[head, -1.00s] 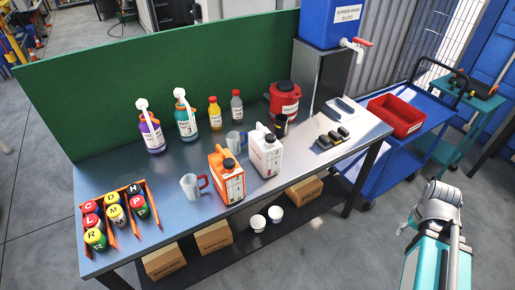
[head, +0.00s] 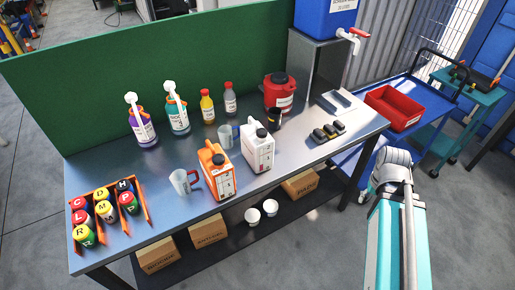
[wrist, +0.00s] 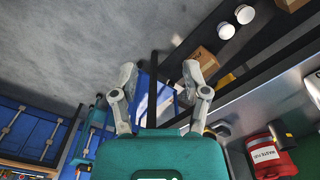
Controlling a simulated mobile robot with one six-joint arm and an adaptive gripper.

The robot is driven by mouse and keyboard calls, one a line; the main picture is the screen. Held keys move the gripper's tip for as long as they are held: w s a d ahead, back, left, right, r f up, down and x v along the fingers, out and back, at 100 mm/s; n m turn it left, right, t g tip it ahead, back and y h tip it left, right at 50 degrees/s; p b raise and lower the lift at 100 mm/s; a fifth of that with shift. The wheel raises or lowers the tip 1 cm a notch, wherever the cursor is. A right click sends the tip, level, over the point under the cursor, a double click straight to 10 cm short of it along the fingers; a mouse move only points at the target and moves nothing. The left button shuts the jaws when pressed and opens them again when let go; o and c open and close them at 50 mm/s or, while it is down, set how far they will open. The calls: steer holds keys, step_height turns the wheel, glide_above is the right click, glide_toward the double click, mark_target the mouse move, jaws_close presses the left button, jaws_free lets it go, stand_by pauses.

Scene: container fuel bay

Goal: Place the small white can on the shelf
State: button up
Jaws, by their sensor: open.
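Two small white cans, one at left (head: 252,215) and one at right (head: 270,207), stand side by side on the dark lower shelf (head: 225,236) under the bench. I cannot tell which is the task's can. In the wrist view, two white round cans (wrist: 226,30) (wrist: 244,14) show at the upper right, beyond the dark shelf edge. My gripper (wrist: 160,75) is open and empty, its two fingers spread apart and clear of the cans. The head view shows only my arm, not the gripper.
Cardboard boxes (head: 209,229) (head: 300,184) sit on the lower shelf on both sides of the cans. The metal benchtop (head: 300,160) carries jugs, bottles and a red waste can (head: 280,92). A blue trolley with a red tray (head: 393,107) stands at right. Floor in front is clear.

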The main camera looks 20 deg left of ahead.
steer(key=shift+w, duration=0.1)
steer(key=w+a+r+n+t+h+p, duration=0.1)
steer(key=w+a+r+n+t+h, duration=0.15)
steer(key=a, duration=0.55)
steer(key=w+a+r+n+t+h, duration=0.15)
steer(key=w+a, duration=0.25)
steer(key=a, duration=0.4)
steer(key=w+a+r+n+t+h+p, duration=0.1)
steer(key=w+a+n, duration=0.15)
steer(key=a, duration=0.45)
steer(key=s+a+r+n+t+y, duration=0.1)
steer(key=a+r+n+t, duration=0.1)
steer(key=a, duration=1)
steer(key=s+a+r+n+t, duration=0.2)
steer(key=a+r+n+t, duration=0.1)
steer(key=a, duration=1)
steer(key=shift+r+t+y+p, duration=0.3)
steer(key=shift+r+t+y, duration=0.1)
steer(key=shift+r+t, duration=0.4)
steer(key=shift+a, duration=0.1)
steer(key=b+x, duration=0.4)
steer(key=x, duration=0.4)
steer(key=shift+f, duration=0.2)
